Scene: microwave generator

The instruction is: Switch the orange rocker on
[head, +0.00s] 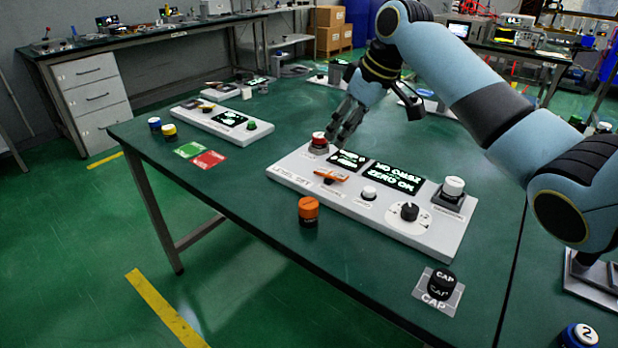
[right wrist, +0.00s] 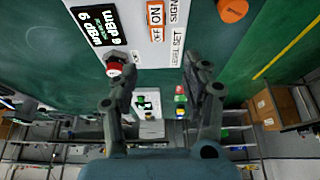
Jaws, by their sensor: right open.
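The orange rocker (head: 331,175) sits on the front left part of the white panel (head: 415,235). In the right wrist view the rocker (right wrist: 156,14) is at the top, with ON and OFF lettering beside each other. I cannot tell which way it is tipped. My right gripper (head: 345,126) is open and empty, above the back left end of the panel, beyond the rocker and apart from it. Its two fingers also show in the right wrist view (right wrist: 162,88). My left gripper is not in view.
A red-topped knob (head: 319,140) stands at the panel's left end, close to my right fingers. The panel also has lit displays (head: 392,177), a white button (head: 369,192), a dial (head: 409,212) and a white knob (head: 453,187). An orange cap (head: 308,209) stands on the table in front.

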